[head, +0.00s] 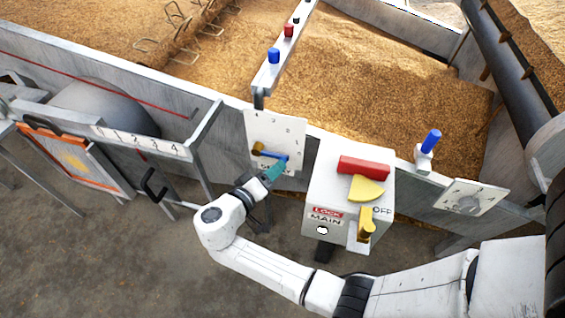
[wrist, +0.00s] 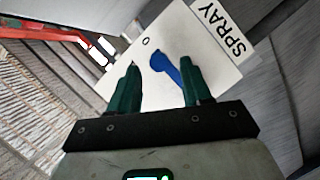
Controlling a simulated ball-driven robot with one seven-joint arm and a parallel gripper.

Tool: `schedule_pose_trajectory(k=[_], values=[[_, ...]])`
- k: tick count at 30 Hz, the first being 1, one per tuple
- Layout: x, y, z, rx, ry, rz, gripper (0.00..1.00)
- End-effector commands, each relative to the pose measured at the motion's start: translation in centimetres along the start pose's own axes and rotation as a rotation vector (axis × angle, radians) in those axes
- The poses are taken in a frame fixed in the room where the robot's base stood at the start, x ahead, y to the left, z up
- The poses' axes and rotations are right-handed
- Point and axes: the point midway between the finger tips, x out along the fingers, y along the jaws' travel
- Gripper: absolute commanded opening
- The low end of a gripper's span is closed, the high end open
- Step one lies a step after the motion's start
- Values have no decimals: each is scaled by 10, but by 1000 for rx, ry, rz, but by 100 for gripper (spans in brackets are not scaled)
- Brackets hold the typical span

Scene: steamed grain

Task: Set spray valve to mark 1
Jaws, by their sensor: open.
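The spray valve's white plate (head: 280,128) stands on the trough's near wall, with number marks on it. A blue lever (head: 275,155) with a brass-coloured part at its left end sits low on the plate, lying nearly level and tipped slightly down to the right. My gripper (head: 273,172), with teal fingers, is just below and in front of the lever. In the wrist view, the open fingers (wrist: 158,66) face the plate (wrist: 205,45), marked SPRAY and 0. The blue lever (wrist: 168,68) shows between them and runs toward the right finger. Contact cannot be told.
A grey box (head: 323,190) labelled LOCK MAIN, with red and yellow parts, stands close right of my gripper. A rail (head: 283,48) with coloured knobs rises behind the plate. A numbered bar (head: 135,140) and black handle (head: 152,185) are at left. Grain fills the trough.

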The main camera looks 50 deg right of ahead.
Motion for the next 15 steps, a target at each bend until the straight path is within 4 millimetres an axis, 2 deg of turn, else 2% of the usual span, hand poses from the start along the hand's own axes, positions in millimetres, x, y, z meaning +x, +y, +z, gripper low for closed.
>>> schedule_pose_trajectory(k=[1,6,15], values=[[10,0,1,0,-4,2,48],[34,0,1,0,-2,2,48],[49,0,0,0,0,0,48]])
